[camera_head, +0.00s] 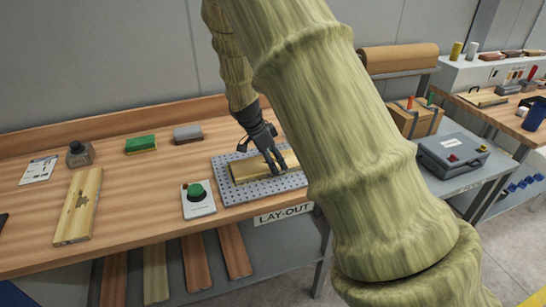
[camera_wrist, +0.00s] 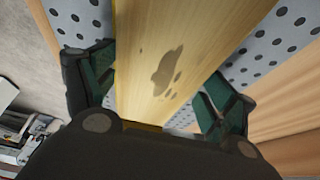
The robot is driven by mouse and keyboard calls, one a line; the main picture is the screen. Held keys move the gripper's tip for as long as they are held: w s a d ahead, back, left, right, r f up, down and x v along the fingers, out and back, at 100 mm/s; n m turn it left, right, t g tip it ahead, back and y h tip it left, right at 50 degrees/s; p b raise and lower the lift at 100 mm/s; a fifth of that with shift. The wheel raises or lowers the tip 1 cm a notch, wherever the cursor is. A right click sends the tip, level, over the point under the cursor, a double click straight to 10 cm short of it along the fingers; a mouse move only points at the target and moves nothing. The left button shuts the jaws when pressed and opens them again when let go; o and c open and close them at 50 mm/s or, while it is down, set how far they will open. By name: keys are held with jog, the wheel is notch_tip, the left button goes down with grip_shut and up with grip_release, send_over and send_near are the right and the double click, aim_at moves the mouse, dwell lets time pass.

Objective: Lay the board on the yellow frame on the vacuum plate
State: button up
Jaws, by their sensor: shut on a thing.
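A pale wooden board (camera_head: 247,171) lies over the grey perforated vacuum plate (camera_head: 232,198), roughly in line with its length. My gripper (camera_head: 275,165) reaches down from above and is shut on the board near its right part. In the wrist view the board (camera_wrist: 180,50) shows a dark brown stain and runs between the two green-padded fingers (camera_wrist: 155,92). The holes of the vacuum plate (camera_wrist: 275,40) show on both sides of it. The yellow frame is not clearly visible; I cannot tell whether the board touches it.
A second stained board (camera_head: 80,207) lies at the left of the bench. A green block (camera_head: 141,144), a grey block (camera_head: 187,133) and a jar (camera_head: 79,154) stand behind. My arm hides the bench's right end.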

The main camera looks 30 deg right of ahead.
jog(key=shift+r, duration=0.1)
jog(key=o, duration=1)
jog(key=shift+o, duration=0.2)
jog(key=b+v, duration=0.2)
jog(key=v, duration=1)
jog(key=shift+a+b, duration=0.15)
jog(key=shift+b, duration=0.15)
